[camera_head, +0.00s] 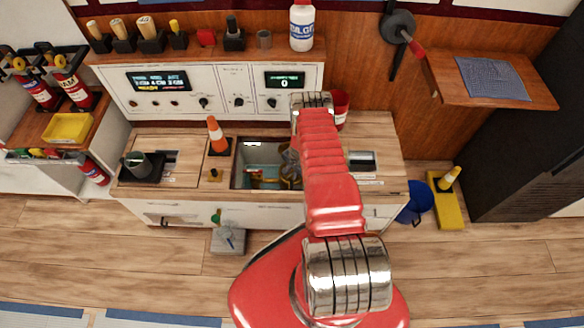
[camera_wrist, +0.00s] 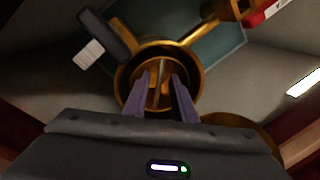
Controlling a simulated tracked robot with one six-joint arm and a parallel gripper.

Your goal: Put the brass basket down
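In the wrist view, the brass basket (camera_wrist: 124,82) is a round, gold-coloured cup with a thin upright bar across its middle. My gripper (camera_wrist: 161,82) reaches into its mouth, with its two purple-grey fingers close on either side of that bar, and it looks shut on it. In the head view, my red arm hides most of the gripper and basket; the wrist end is over the right side of the recessed well (camera_head: 234,166) in the counter. Whether the basket touches the well floor is hidden.
The well has a teal floor (camera_wrist: 215,52), with brass pieces and a red-and-white part (camera_wrist: 262,12) in it. A dark grey piece with a white label (camera_wrist: 90,52) lies close to the basket. Bare wooden counter (camera_head: 375,130) lies to the right.

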